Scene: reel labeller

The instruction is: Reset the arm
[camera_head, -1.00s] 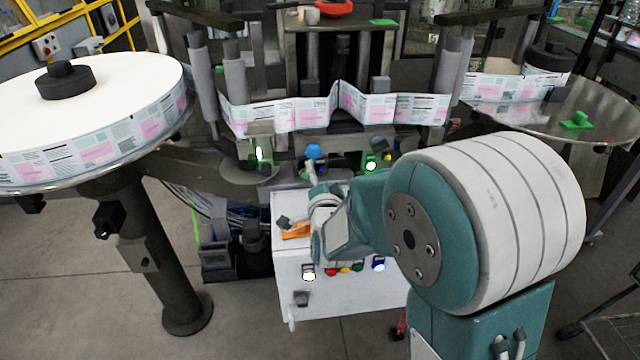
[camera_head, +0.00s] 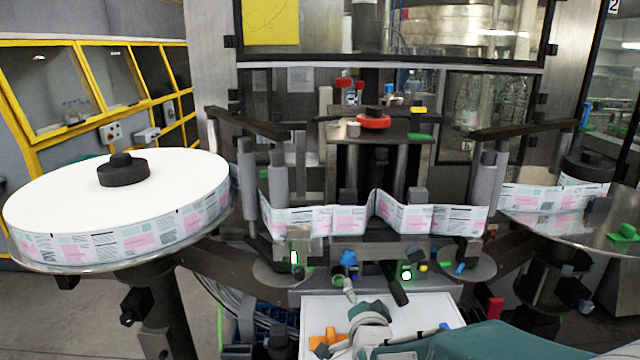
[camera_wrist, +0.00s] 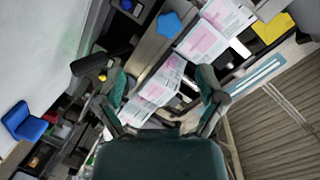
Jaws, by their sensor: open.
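My gripper (camera_wrist: 163,88) is open in the wrist view, its two teal fingers spread apart with nothing between them. Beyond the fingers lies the printed label web (camera_wrist: 200,45), which looks apart from them. In the head view, the teal and white end of my arm shows low in the middle, above a white control box (camera_head: 425,309); the fingers are hard to make out there. The label web (camera_head: 400,216) runs across the labeller between rollers.
A large label reel (camera_head: 120,240) stands at left and a round metal plate (camera_head: 560,228) at right. Knobs and a green-lit sensor (camera_head: 407,273) sit just above the box. A red-topped part (camera_head: 373,121) lies on the upper shelf. Floor shows at lower left.

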